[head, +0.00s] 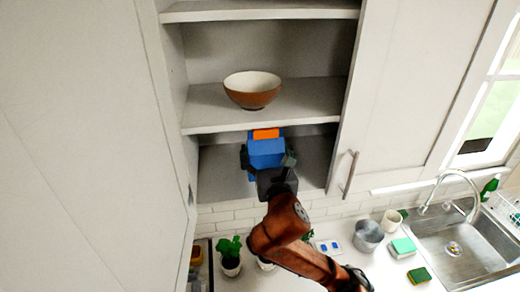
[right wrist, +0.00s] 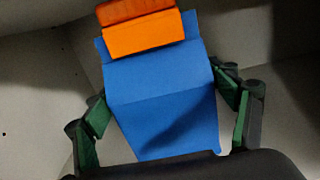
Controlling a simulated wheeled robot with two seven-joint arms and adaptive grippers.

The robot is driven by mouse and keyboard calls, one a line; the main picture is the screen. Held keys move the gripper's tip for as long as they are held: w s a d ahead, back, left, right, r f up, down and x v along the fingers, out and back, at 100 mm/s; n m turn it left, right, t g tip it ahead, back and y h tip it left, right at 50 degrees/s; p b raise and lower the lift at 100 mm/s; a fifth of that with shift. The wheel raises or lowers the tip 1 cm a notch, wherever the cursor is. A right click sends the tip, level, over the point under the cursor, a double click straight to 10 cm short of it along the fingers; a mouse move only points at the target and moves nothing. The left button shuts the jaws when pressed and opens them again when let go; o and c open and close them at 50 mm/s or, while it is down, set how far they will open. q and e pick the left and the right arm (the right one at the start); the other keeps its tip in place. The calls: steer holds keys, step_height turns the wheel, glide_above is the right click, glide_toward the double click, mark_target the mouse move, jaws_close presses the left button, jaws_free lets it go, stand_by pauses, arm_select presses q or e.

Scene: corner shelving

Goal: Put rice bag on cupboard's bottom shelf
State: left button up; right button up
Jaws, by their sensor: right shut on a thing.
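The rice bag (head: 266,153) is a blue block-like package with an orange top part. In the head view my right gripper (head: 268,160) is shut on it, and it is at the opening of the cupboard's bottom shelf (head: 215,170). In the right wrist view the blue bag (right wrist: 160,95) stands between the two green-padded fingers, orange part away from the palm. The right gripper also shows in the right wrist view (right wrist: 165,115). I cannot tell whether the bag touches the shelf. My left gripper is in neither view.
A brown bowl (head: 252,90) stands on the middle shelf (head: 205,108), just above the bag. A closed cupboard door (head: 400,90) is at right. Below are a counter with potted plants (head: 230,256), a metal cup (head: 368,235), sponges (head: 403,247) and a sink (head: 455,250).

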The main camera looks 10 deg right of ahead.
steer(key=shift+w+f, duration=0.6)
steer(key=shift+w, duration=0.35)
steer(key=shift+s+f, duration=0.1)
steer(key=shift+f, duration=0.1)
steer(key=shift+s+r, duration=0.15)
steer(key=shift+s, duration=0.2)
steer(key=shift+s+r, duration=0.15)
steer(key=shift+s, duration=0.15)
steer(key=shift+w, duration=0.2)
steer(key=o, duration=1.6)
steer(key=shift+w+f, duration=0.25)
steer(key=shift+f, duration=0.2)
steer(key=shift+c, duration=0.2)
steer(key=shift+o, duration=2.4)
steer(key=shift+s+r, duration=0.15)
steer(key=shift+s, duration=0.2)
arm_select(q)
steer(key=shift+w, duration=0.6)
arm_select(e)
steer(key=shift+w, duration=0.15)
